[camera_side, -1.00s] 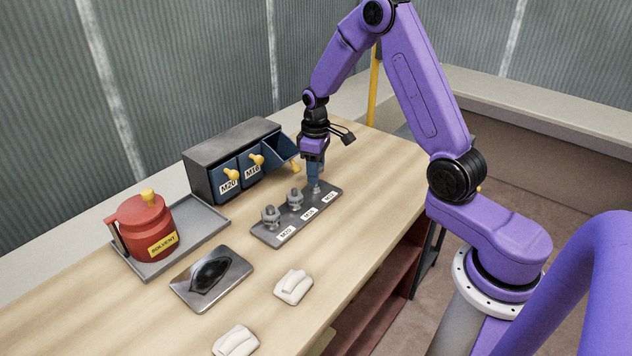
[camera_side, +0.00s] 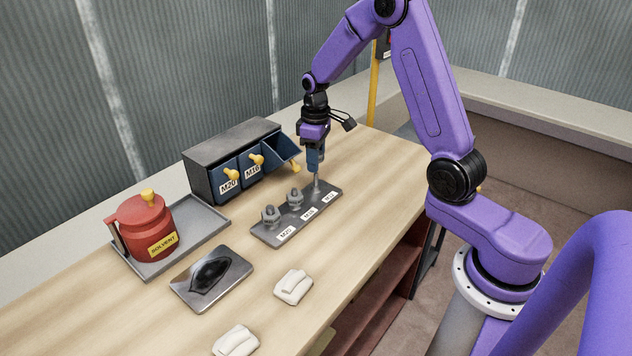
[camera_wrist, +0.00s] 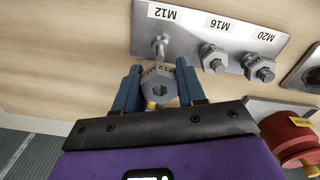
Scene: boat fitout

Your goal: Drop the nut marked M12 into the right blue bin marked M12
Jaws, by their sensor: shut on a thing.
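My gripper (camera_side: 315,168) is shut on the M12 nut, above the far right end of the peg plate. In the wrist view the grey hex nut (camera_wrist: 158,90), marked M12, sits between the blue fingers (camera_wrist: 155,92). The M12 peg (camera_wrist: 161,47) stands close by it; I cannot tell whether its tip is clear of the nut. The right blue bin (camera_side: 283,150) is tipped open at the right end of the dark cabinet, behind and left of my gripper. Its label is not readable here.
The plate (camera_side: 265,232) also holds the M16 nut (camera_side: 295,198) and M20 nut (camera_side: 270,215). The M16 bin (camera_side: 251,171) and M20 bin (camera_side: 228,182) are shut, with yellow knobs. A red solvent can (camera_side: 146,228) stands on a tray. The right table end is clear.

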